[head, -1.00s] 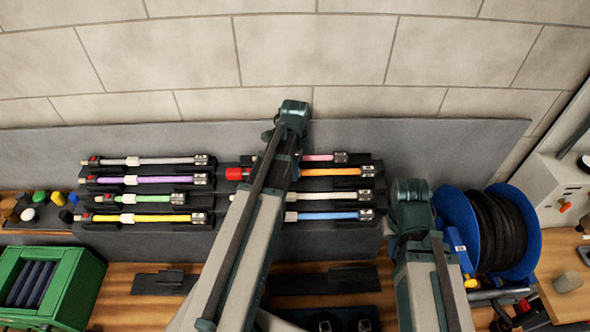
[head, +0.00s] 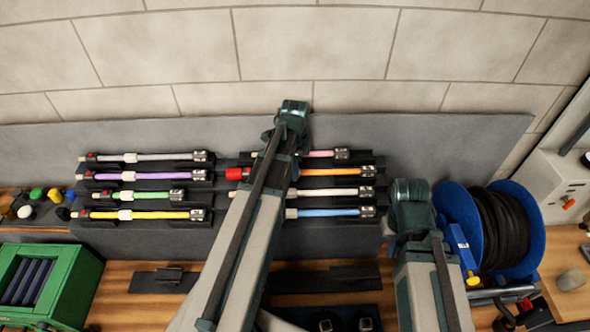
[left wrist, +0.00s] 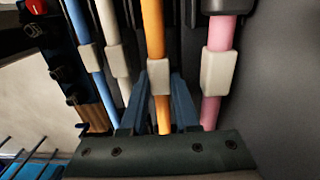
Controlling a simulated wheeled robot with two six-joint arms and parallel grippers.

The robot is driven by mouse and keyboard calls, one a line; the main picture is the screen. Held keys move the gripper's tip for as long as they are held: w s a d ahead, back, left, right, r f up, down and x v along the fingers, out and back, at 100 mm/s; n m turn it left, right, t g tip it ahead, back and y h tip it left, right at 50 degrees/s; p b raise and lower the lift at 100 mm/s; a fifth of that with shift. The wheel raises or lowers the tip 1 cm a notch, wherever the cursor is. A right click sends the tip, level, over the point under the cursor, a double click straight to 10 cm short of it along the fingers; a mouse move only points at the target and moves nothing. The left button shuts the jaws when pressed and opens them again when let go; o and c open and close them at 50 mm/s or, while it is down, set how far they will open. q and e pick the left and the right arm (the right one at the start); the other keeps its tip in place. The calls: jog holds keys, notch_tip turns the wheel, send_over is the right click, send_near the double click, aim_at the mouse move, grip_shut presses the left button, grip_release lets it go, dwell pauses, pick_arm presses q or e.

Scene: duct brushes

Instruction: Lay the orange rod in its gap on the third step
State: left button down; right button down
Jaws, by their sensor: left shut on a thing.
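The orange rod (head: 332,172), with a red end (head: 237,174) on the left and a dark connector on the right, lies along the third step up of the right rack, between the pink rod (head: 322,154) and the white rod (head: 330,192). My left arm hides its middle, and I cannot tell if it is fully seated. In the left wrist view, my left gripper (left wrist: 161,105) is shut on the orange rod (left wrist: 153,30) beside its pale collar. The left fingers are hidden in the head view. My right arm's wrist (head: 410,200) is right of the rack; its fingers are hidden.
The blue rod (head: 328,213) lies on the lowest step. A left rack (head: 140,226) holds several coloured rods. A green box (head: 50,285) stands at front left, a blue hose reel (head: 460,230) right of my right arm. A grey panel (head: 420,140) rises behind the racks.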

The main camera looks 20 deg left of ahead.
pick_arm(q)
jog(key=shift+f, duration=0.1)
jog(key=c, duration=0.6)
grip_release()
jog(key=shift+w, duration=0.1)
jog(key=shift+r+p, duration=0.4)
notch_tip(320, 180, up, 7)
jog(key=p, duration=0.6)
jog(key=shift+f+p, duration=0.1)
jog(key=shift+p, duration=0.3)
jog(key=shift+s, duration=0.2)
